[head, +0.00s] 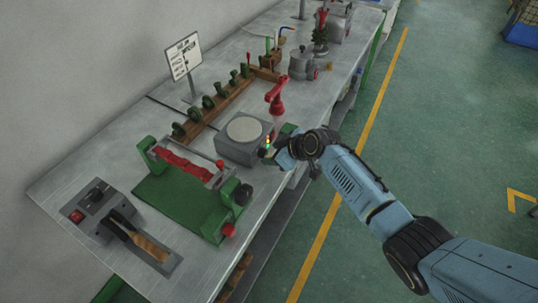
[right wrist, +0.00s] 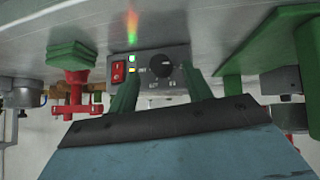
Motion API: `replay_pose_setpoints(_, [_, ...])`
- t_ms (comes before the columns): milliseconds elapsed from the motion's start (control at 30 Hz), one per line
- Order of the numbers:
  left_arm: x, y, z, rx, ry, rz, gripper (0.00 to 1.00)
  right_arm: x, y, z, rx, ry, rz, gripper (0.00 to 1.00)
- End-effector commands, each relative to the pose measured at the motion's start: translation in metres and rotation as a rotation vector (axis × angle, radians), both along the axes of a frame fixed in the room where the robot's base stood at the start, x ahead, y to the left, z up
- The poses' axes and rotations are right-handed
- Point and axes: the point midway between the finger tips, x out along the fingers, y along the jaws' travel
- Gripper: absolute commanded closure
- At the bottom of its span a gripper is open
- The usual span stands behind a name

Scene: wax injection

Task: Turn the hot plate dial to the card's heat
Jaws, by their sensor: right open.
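The hot plate (head: 240,148) is a grey box with a round pale top, standing near the table's front edge. The right wrist view, which looks upside down, shows its front panel (right wrist: 144,82) with a black round dial (right wrist: 161,67), a red switch (right wrist: 118,71) and small lights. The dial's marks are too small to read. My right gripper (head: 273,145) is at the hot plate's front. Its green fingers are open, one on each side of the dial (right wrist: 164,78); I cannot tell whether they touch it. The white card (head: 183,57) stands behind on a post, its writing unreadable.
A red-handled clamp (head: 276,95) stands right of the hot plate. A green-based frame with a red bar (head: 185,165) stands to its left. A wooden rack (head: 225,97) runs behind, and a metal pot (head: 302,64) is farther right. The floor in front is clear.

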Motion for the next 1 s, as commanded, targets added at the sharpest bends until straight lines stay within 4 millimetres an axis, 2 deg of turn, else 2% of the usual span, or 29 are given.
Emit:
replay_pose_setpoints(200, [0.002,0.0,-0.008,0.0,-0.002,0.0,1.0,0.01,0.011,-0.015,0.002,0.001,-0.001,0.5])
replay_pose_setpoints(633, [0.003,0.0,-0.009,-0.001,-0.004,0.0,1.0,0.014,0.014,-0.019,0.001,-0.001,0.0,0.5])
replay_pose_setpoints(1000, [0.003,-0.001,-0.009,-0.001,-0.006,0.0,1.0,0.013,0.014,-0.019,0.0,0.001,-0.001,0.95])
